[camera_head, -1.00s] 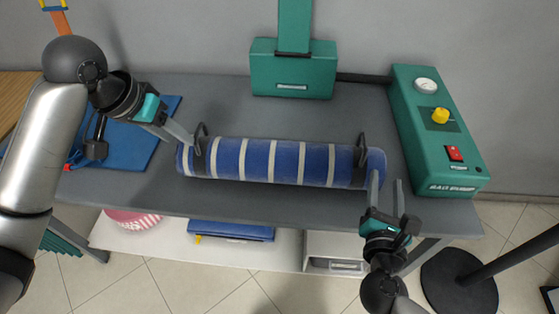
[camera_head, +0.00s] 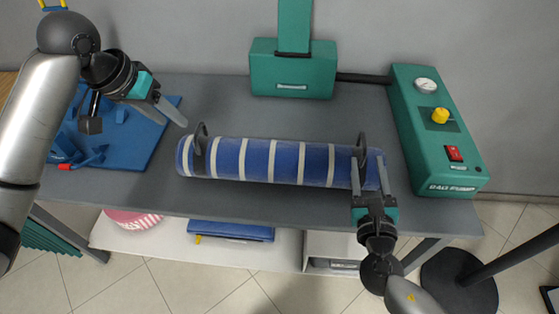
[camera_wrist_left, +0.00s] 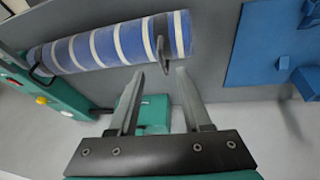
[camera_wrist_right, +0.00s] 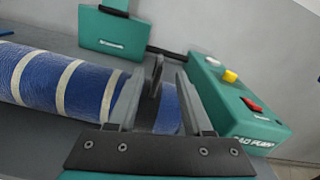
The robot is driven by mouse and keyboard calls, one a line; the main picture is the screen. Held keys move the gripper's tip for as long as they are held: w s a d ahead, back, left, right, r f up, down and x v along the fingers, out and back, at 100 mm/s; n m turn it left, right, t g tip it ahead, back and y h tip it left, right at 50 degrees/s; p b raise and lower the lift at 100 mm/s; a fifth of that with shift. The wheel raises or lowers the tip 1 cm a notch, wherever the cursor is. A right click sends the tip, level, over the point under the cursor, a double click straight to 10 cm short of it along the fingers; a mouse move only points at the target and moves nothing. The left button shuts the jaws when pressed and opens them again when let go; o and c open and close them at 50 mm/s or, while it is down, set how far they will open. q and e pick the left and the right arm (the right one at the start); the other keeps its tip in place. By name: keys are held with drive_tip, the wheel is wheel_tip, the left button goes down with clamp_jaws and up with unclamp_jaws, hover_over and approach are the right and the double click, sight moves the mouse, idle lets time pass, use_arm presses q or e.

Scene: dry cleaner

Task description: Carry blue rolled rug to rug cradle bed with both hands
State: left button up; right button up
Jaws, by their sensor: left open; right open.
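The blue rolled rug (camera_head: 258,161) with pale stripes lies lengthwise on the grey table. A dark upright handle stands at its left end (camera_head: 201,142) and another at its right end (camera_head: 361,150). My left gripper (camera_head: 176,123) is open and empty, above and left of the left handle. In the left wrist view that handle (camera_wrist_left: 162,52) is just beyond the fingertips. My right gripper (camera_head: 368,162) is open at the right end. In the right wrist view the right handle (camera_wrist_right: 156,76) shows between its fingers. I cannot tell which thing is the rug cradle bed.
A blue board (camera_head: 142,145) with raised blue parts lies at the table's left. A green pump unit (camera_head: 437,135) stands at the right, and a green box (camera_head: 292,75) at the back. A dark round stand base (camera_head: 458,285) is on the floor at right.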

sight(195, 137)
use_arm(q)
drive_tip(key=x, duration=1.1)
drive_tip(key=shift+w+d+f, duration=0.1)
drive_tip(key=shift+f, duration=0.15)
use_arm(e)
drive_tip(key=w, duration=0.3)
drive_tip(key=w+d, duration=0.1)
drive_tip(key=w, duration=0.3)
drive_tip(key=w+d, duration=0.1)
drive_tip(key=w, duration=0.3)
drive_tip(key=shift+w, duration=0.2)
drive_tip(key=shift+c, duration=0.2)
use_arm(q)
clamp_jaws()
use_arm(e)
clamp_jaws()
use_arm(q)
drive_tip(key=shift+w+r, duration=0.1)
drive_tip(key=shift+r, duration=0.1)
use_arm(e)
drive_tip(key=shift+r, duration=0.2)
